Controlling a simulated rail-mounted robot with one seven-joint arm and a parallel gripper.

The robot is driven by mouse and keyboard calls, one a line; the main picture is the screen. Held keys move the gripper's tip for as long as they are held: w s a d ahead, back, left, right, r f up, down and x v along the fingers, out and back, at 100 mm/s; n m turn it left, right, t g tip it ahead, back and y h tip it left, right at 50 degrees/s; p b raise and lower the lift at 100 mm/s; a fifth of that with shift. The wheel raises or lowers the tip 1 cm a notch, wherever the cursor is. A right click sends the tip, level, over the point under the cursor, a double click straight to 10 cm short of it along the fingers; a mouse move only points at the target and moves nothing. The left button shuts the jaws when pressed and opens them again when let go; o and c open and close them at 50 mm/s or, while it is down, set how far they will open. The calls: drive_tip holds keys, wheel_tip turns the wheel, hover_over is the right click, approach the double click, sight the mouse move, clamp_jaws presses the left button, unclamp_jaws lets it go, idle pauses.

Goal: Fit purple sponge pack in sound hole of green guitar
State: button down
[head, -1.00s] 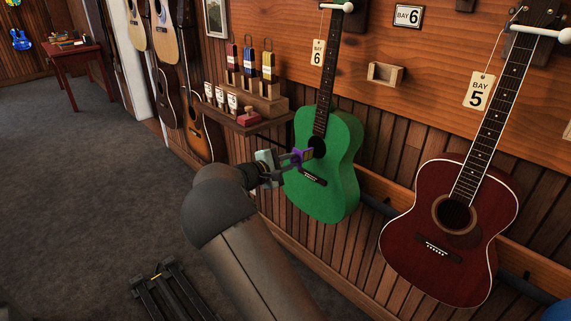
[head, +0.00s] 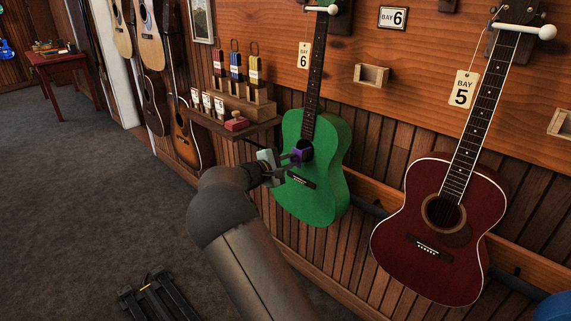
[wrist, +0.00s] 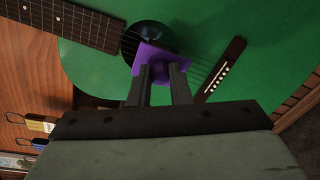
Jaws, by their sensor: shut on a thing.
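The green guitar (head: 318,190) hangs on the wall under the BAY 6 sign; it fills much of the wrist view (wrist: 250,50). Its dark sound hole (wrist: 130,42) is partly covered by the purple sponge pack (wrist: 163,58). My gripper (head: 291,162) is shut on the purple pack (head: 298,156) and holds it in front of the sound hole, over its lower edge. In the wrist view my gripper's two fingers (wrist: 160,82) reach up to the pack. I cannot tell whether the pack touches the guitar or enters the hole.
A red guitar (head: 437,265) hangs to the right at BAY 5. A wooden shelf (head: 255,130) with blue, yellow and red packs is left of the green guitar. A small empty wooden box (head: 372,76) is on the wall. The floor (head: 90,190) at left is mostly open.

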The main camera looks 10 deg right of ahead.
drive_tip(key=shift+b+x, duration=0.3)
drive_tip(key=shift+x, duration=1.1)
drive_tip(key=c, duration=0.8)
unclamp_jaws()
drive_tip(key=shift+o, duration=0.2)
drive_tip(key=shift+b+v, duration=0.4)
drive_tip(key=shift+v, duration=2.6)
drive_tip(key=shift+d, duration=0.1)
